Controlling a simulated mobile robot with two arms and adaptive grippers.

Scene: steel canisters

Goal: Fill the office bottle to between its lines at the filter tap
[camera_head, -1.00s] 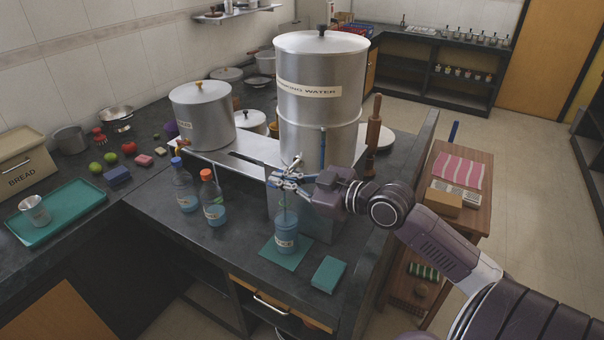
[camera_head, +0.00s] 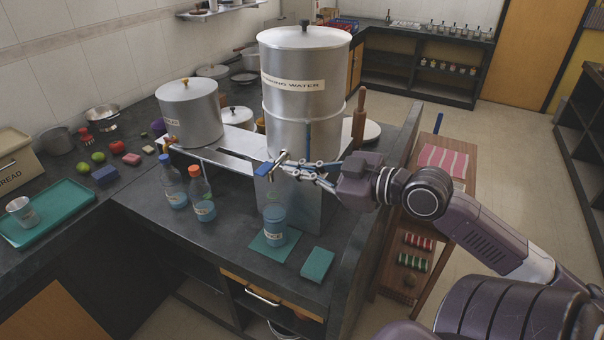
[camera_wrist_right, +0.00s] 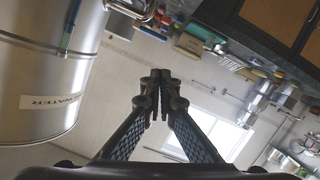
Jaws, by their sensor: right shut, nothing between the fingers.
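An uncapped bottle (camera_head: 275,228) with blue-looking contents and a pale label stands upright on a teal mat (camera_head: 286,247), under the tap (camera_head: 279,160) of the large steel drinking-water canister (camera_head: 303,88). Its lines and exact level are too small to read. The tap's blue lever (camera_head: 263,169) points left, and I see no stream below it. My right gripper (camera_head: 288,169) is just right of the tap, its fingers together and empty. The fingertips also meet in the right wrist view (camera_wrist_right: 160,88), where the canister (camera_wrist_right: 45,75) is at left. My left gripper is out of view.
Two capped bottles, one blue-capped (camera_head: 172,183) and one orange-capped (camera_head: 201,195), stand left of the mat. A teal block (camera_head: 317,264) lies to its right. A smaller canister (camera_head: 190,113) stands behind left. The counter front between bottles and mat is clear.

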